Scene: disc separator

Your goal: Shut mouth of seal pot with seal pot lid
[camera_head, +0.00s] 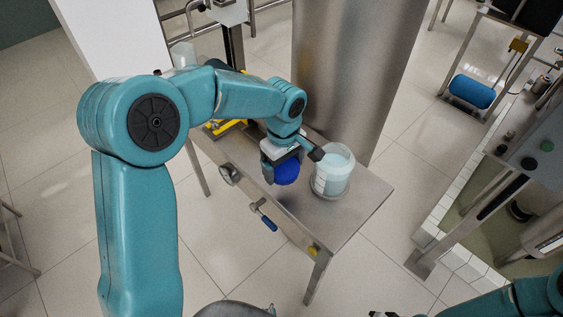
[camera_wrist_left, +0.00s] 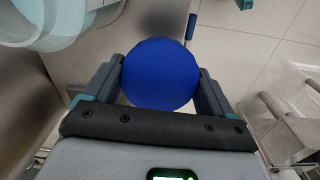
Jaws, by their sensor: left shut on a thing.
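The seal pot (camera_head: 332,175) is a clear, pale jar standing upright on the steel table; its mouth faces up and shows no lid on it. It also shows cut off at the top left of the left wrist view (camera_wrist_left: 50,30). The seal pot lid (camera_head: 287,172) is a round blue disc, seen face-on in the left wrist view (camera_wrist_left: 160,74). My left gripper (camera_head: 283,163) is shut on the lid by its sides, left of the pot and apart from it. My right arm shows at the lower right; its gripper (camera_head: 383,314) is mostly cut off by the bottom edge.
The steel table (camera_head: 350,212) has a valve with a blue handle (camera_head: 268,222) at its front edge. A large metal column (camera_head: 350,70) rises close behind the pot. A tiled pit with machinery lies to the right. The table's right corner is clear.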

